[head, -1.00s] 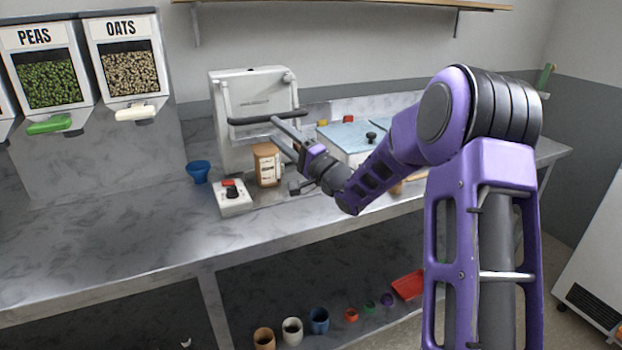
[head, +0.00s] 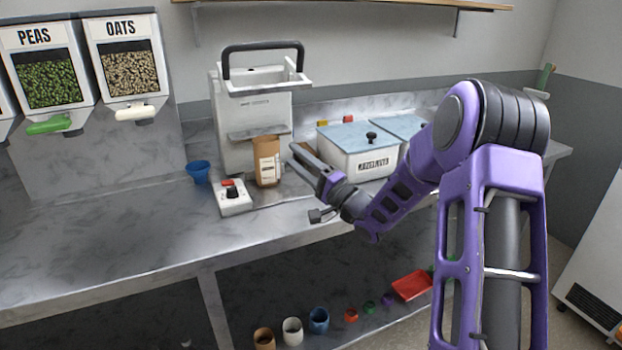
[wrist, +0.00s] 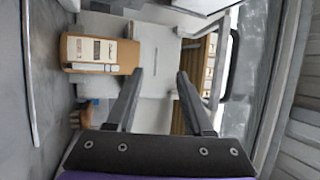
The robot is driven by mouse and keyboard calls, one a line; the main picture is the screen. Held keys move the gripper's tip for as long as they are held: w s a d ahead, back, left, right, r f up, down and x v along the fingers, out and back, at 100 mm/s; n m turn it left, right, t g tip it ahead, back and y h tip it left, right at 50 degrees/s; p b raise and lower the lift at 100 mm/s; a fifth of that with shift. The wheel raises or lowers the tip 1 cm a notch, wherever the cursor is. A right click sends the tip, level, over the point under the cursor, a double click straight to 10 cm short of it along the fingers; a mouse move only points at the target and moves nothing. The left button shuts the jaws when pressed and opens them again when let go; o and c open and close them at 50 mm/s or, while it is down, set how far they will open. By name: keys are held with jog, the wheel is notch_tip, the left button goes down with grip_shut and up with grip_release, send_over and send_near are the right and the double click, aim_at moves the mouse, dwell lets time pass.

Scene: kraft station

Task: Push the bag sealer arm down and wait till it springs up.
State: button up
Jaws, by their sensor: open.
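The bag sealer (head: 252,115) is a pale upright machine at the back of the counter. Its arm, with a black bar handle (head: 262,46), stands raised above its top; the handle also shows at the right of the wrist view (wrist: 232,65). A brown paper bag (head: 267,160) stands upright at the sealer's front, and it lies left of the fingers in the wrist view (wrist: 100,53). My gripper (head: 292,155) is open and empty, right of the bag and well below the handle. Its two fingers are apart in the wrist view (wrist: 160,74).
A small control box (head: 233,198) with a red button and a black knob sits in front of the sealer. A blue cup (head: 198,171) stands to its left. A white lidded bin (head: 355,160) is behind my gripper. The front left counter is clear.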

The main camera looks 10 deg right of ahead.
jog(key=shift+s+d+f, duration=0.35)
jog(key=shift+d+f, duration=0.1)
jog(key=shift+f, duration=0.2)
jog(key=shift+s+d+f, duration=0.4)
jog(key=shift+d+f, duration=0.1)
jog(key=shift+f, duration=0.2)
jog(key=shift+s+d+f, duration=0.35)
jog(key=shift+d+f, duration=0.1)
jog(key=shift+f, duration=0.2)
jog(key=v, duration=1.7)
jog(key=shift+s, duration=0.2)
jog(key=shift+f, duration=0.1)
